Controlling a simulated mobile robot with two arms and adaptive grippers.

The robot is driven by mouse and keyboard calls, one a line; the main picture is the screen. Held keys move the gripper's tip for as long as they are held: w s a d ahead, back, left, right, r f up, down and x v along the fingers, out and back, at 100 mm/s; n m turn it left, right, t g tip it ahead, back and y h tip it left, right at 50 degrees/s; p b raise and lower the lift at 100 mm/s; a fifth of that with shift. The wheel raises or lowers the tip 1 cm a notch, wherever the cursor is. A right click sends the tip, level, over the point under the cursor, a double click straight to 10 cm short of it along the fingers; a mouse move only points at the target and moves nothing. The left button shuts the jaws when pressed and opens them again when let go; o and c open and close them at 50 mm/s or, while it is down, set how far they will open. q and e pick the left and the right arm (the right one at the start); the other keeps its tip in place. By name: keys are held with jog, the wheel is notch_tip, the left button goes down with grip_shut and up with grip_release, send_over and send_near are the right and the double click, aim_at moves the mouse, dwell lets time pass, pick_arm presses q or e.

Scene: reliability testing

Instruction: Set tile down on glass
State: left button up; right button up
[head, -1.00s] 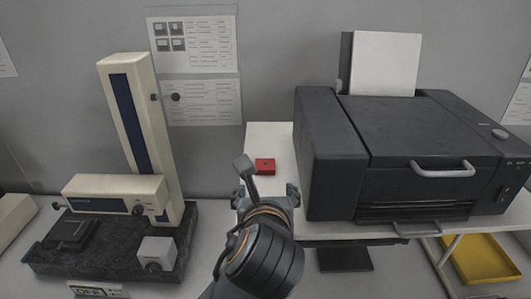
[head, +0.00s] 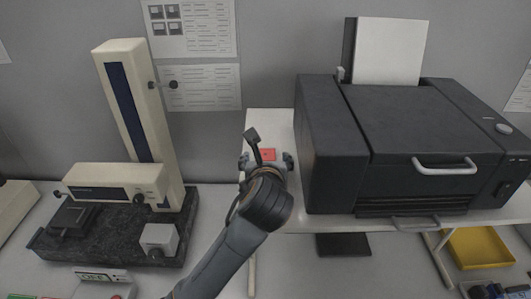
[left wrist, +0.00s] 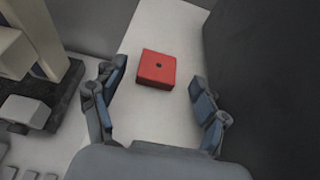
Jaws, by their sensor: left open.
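The red tile (head: 268,154), a flat square block with a dark dot on top, lies on the white table (head: 270,122) left of the black printer-like machine (head: 400,140). My left gripper (head: 266,162) is open and empty, with its fingers spread to either side of the tile in the head view. In the left wrist view, the tile (left wrist: 156,69) lies ahead, between and beyond the open fingers, apart from both. No glass can be made out; the machine's lid looks closed. My right gripper is not in view.
A cream measuring stand (head: 135,130) on a dark stone base (head: 110,240) stands to the left. The machine, with a silver front handle (head: 445,167), closes off the tile's right side. A yellow tray (head: 480,247) is low at the right.

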aim_at(265, 154)
pick_arm(q)
jog(key=p+x, duration=0.1)
jog(key=x, duration=0.2)
jog(key=shift+a, duration=0.1)
jog(key=shift+w+f, duration=0.15)
jog(key=shift+w, duration=0.05)
jog(key=shift+s, duration=0.1)
jog(key=c, duration=1.2)
jog(key=shift+c, duration=0.7)
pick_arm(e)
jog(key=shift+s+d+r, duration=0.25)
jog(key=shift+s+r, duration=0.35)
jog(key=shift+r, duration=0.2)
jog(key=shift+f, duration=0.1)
